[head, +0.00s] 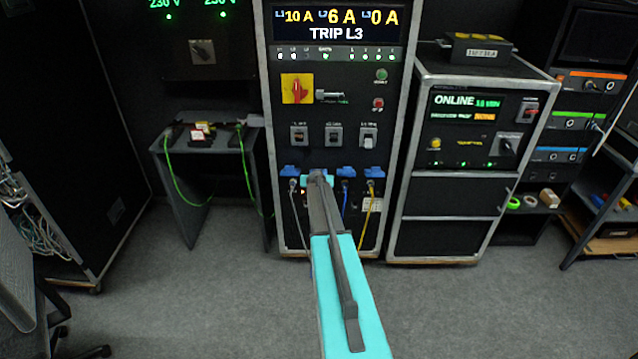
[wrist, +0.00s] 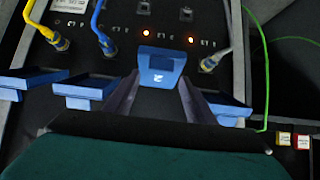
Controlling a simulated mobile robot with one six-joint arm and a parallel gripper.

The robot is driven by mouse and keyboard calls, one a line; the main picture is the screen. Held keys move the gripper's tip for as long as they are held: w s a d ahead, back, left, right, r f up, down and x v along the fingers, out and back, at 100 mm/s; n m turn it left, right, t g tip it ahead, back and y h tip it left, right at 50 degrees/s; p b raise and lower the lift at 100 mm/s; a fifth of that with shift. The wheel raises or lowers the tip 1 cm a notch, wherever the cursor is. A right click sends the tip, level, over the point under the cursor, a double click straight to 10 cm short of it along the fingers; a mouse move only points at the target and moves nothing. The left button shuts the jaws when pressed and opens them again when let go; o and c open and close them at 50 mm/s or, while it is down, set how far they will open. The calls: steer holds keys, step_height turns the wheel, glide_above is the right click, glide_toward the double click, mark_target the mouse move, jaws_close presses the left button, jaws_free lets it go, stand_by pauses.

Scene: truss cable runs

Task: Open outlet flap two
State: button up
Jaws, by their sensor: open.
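Outlet flap two (wrist: 163,62) is a small blue flap marked "2", in the middle of the wrist view, with its numbered face turned to the camera. My gripper (wrist: 160,88) is open, with one dark finger on each side of the flap's lower part. I cannot tell whether either finger touches it. In the head view, my gripper (head: 318,179) is at the row of blue flaps on the middle rack, and it hides most of flap two (head: 319,172). No cable shows at flap two.
Neighbouring blue flaps stick out close on both sides: one at left in the head view (head: 290,171), two at right (head: 346,171) (head: 374,171). Grey, blue and yellow cables (head: 373,225) hang from those outlets. The floor (head: 200,300) in front is clear.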

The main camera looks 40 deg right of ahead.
steer(key=b+v, duration=0.4)
steer(key=v, duration=0.8)
steer(key=shift+s, duration=0.4)
steer(key=shift+r, duration=0.15)
